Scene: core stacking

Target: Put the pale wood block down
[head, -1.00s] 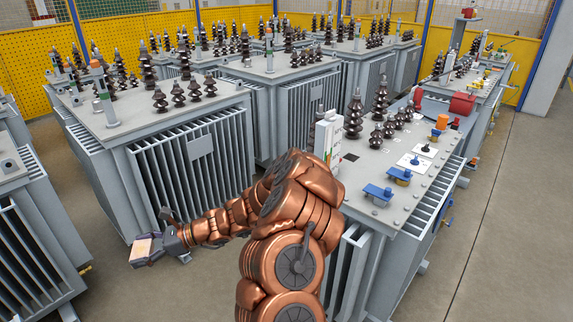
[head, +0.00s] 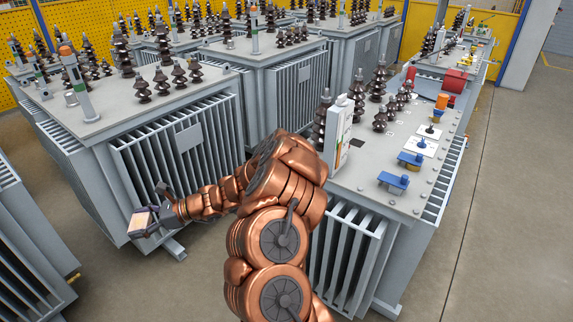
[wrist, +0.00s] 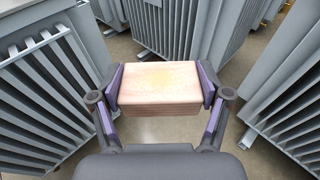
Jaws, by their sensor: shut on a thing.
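The pale wood block (wrist: 160,84) is held between the two fingers of my gripper (wrist: 160,90) in the wrist view. The fingers press on its left and right ends. In the head view the block (head: 140,221) shows at the end of my outstretched arm, at the left, with my gripper (head: 146,220) around it. The block is in the air, in front of the finned side of a grey transformer (head: 170,165). Nothing is seen touching it from below.
Grey finned transformers stand on both sides in the wrist view, at the left (wrist: 45,85) and right (wrist: 290,105). A transformer top (head: 375,180) at the right carries dark insulators and blue fittings (head: 392,181), with bare patches between. Open concrete floor (head: 500,230) lies at the far right.

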